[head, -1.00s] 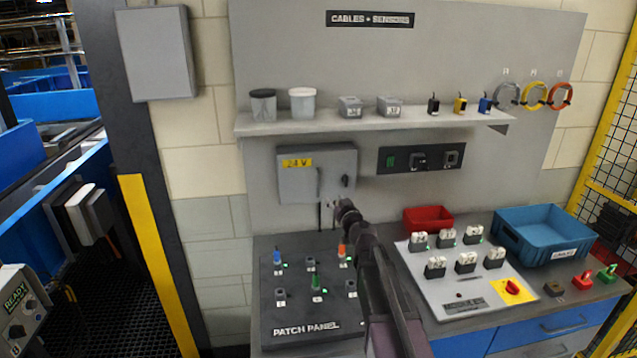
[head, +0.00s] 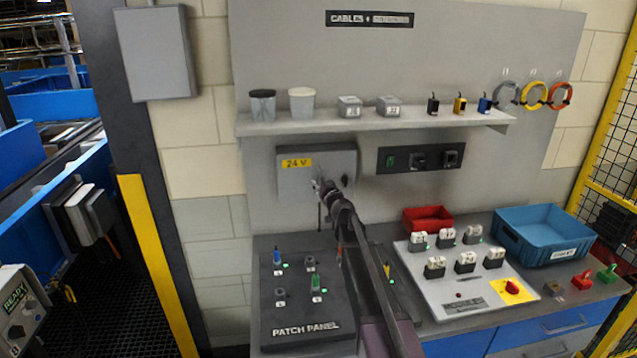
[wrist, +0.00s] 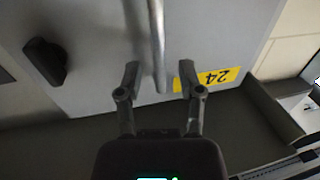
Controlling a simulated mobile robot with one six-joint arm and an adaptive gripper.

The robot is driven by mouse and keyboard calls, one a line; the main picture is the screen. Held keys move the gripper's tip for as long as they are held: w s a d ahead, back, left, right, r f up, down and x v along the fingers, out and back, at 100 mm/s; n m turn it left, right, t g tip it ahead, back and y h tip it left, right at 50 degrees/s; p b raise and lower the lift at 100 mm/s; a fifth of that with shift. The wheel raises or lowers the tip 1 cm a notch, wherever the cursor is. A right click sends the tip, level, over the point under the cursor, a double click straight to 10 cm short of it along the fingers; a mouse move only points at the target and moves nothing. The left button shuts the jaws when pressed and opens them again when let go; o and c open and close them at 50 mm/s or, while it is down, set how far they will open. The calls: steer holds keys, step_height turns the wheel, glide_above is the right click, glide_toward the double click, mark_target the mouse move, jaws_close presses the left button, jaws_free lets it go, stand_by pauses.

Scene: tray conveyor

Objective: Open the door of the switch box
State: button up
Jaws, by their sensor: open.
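The switch box (head: 293,181) is a grey box on the wall panel under the shelf, with a yellow 24 V label; its door is shut. In the wrist view the door (wrist: 100,70) fills the upper part, upside down. Its upright bar handle (wrist: 158,45) comes down between the fingers of my gripper (wrist: 159,80). My gripper is open, with one finger on each side of the handle's end. A dark knob (wrist: 45,61) sits on the door beside the handle. In the head view my gripper (head: 319,186) is in front of the door and hides the handle.
A shelf (head: 370,123) with cups and small boxes is above the box. A dark switch strip (head: 420,158) is close to its right. The patch panel (head: 306,326) with plugs lies below, under my arm. A red bin (head: 428,219) stands to the right.

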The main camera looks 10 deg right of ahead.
steer(key=shift+w+a, duration=0.15)
steer(key=shift+w, duration=0.6)
